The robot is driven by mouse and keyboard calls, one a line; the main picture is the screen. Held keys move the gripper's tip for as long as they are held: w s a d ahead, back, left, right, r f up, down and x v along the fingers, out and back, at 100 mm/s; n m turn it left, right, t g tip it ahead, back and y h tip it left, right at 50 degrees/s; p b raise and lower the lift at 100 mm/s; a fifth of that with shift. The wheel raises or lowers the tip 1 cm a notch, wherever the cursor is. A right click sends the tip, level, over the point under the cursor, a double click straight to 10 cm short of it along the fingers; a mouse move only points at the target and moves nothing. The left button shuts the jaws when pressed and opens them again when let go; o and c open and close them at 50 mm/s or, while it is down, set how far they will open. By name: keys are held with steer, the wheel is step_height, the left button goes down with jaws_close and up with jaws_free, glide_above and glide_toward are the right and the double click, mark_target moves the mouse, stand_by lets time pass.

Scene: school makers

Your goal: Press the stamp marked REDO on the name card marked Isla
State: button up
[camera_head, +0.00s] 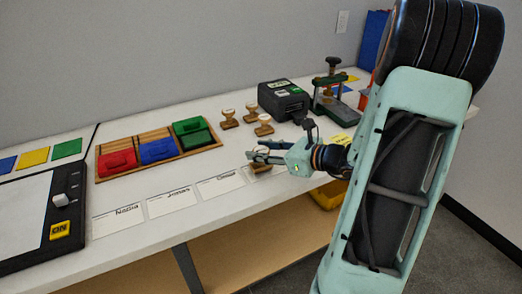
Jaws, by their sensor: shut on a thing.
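My gripper (256,157) is above the front part of the table, shut on a stamp. The stamp's light wooden base (261,170) shows below the fingers; its marking is not legible. A white card (247,174) lies partly hidden beneath the stamp and gripper. Its name is not readable, and I cannot tell whether the stamp touches it. To its left lie three name cards in a row: one with unclear writing (220,186), one that seems to read Jonas (171,202), and one that seems to read Nadia (118,220). Three more wooden stamps stand behind: left (228,119), middle (251,114), right (264,126).
A wooden tray (190,150) with red, blue and green blocks stands behind the cards. A dark box (284,100) and a green press (332,92) stand at the back right. A black-framed board (68,243) is at the left. A yellow bin (329,194) sits below the tabletop.

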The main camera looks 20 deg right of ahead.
steer(key=shift+f+b, duration=0.6)
steer(key=shift+f, duration=0.2)
stand_by(1.0)
steer(key=shift+r, duration=0.1)
steer(key=shift+r+p, duration=2.15)
steer(key=shift+r, duration=0.4)
